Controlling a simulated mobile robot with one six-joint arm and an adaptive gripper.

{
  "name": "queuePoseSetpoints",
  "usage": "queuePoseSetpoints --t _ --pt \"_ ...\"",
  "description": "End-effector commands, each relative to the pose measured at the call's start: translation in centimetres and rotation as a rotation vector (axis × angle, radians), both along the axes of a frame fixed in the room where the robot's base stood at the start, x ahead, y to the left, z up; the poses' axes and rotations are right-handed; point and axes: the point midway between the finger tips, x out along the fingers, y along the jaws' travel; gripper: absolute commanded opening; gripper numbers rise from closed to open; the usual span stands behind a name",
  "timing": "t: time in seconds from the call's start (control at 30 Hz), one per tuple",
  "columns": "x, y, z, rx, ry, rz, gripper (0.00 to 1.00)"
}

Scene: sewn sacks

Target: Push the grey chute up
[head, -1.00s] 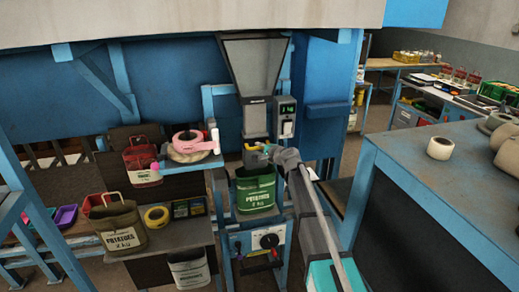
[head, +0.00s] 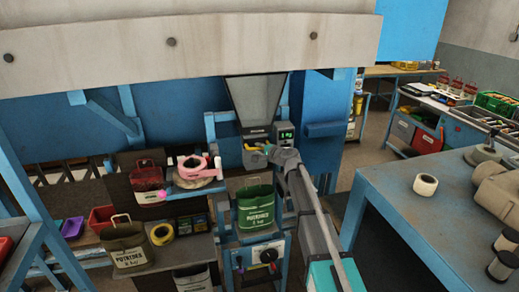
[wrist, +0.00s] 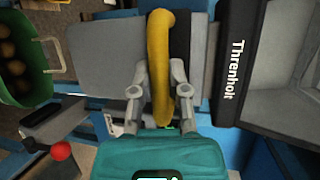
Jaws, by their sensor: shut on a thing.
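The grey chute (head: 256,159) hangs under the grey hopper (head: 255,98) in the head view and also fills the upper middle of the wrist view (wrist: 105,50). A yellow handle (wrist: 160,45) crosses the chute. My gripper (wrist: 161,80) is shut on this handle, one finger on each side of it. In the head view my gripper (head: 267,152) is at the chute's front, close below the hopper. The green sack (head: 256,208) stands open below the chute, with a clear gap between them. The sack's inside shows round brown potatoes in the wrist view (wrist: 5,92).
A small grey box with a lit green display (head: 286,135) is right of the chute. A shelf with pink tape (head: 192,163) is close on the left. A red knob (wrist: 61,150) shows at lower left in the wrist view. A blue bench (head: 400,200) stands right.

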Motion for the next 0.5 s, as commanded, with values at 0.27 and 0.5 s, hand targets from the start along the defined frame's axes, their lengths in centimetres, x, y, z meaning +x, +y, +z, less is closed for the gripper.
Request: queuePoseSetpoints --t 0.27,0.5 --pt "0.14 0.02 0.82 0.004 0.0 -0.003 0.0" --pt "0.28 0.03 0.87 0.005 -0.001 -0.005 0.0"
